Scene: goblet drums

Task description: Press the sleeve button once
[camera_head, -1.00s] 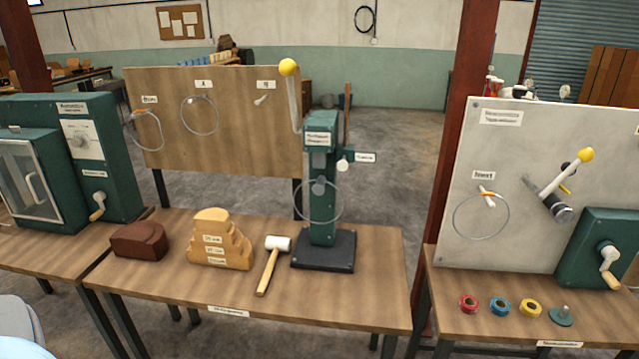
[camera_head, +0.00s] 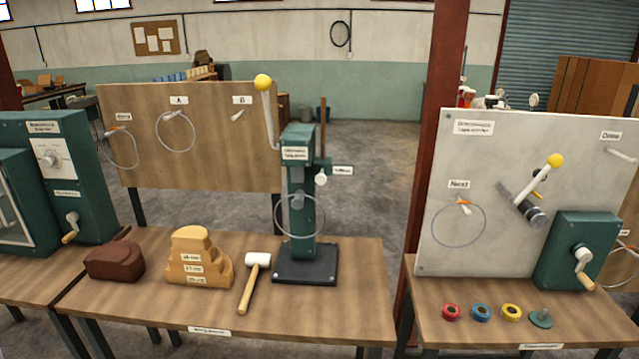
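A green press (camera_head: 302,200) with a dark base plate stands on the middle bench. A long lever with a yellow ball (camera_head: 263,82) rises from its top left. A round white button-like knob (camera_head: 320,179) sticks out on its right side, beside a small white label (camera_head: 342,170) too small to read surely. I cannot tell whether this knob is the sleeve button. A metal ring (camera_head: 300,216) shows at the front of the press. Neither of my grippers is in view.
On the middle bench (camera_head: 130,312) lie a mallet (camera_head: 254,280), a stepped wooden block (camera_head: 198,260) and a brown block (camera_head: 115,261). Rings hang on the wooden board (camera_head: 215,150). The right bench holds a grey panel (camera_head: 440,180), a green crank box (camera_head: 575,250) and coloured rolls.

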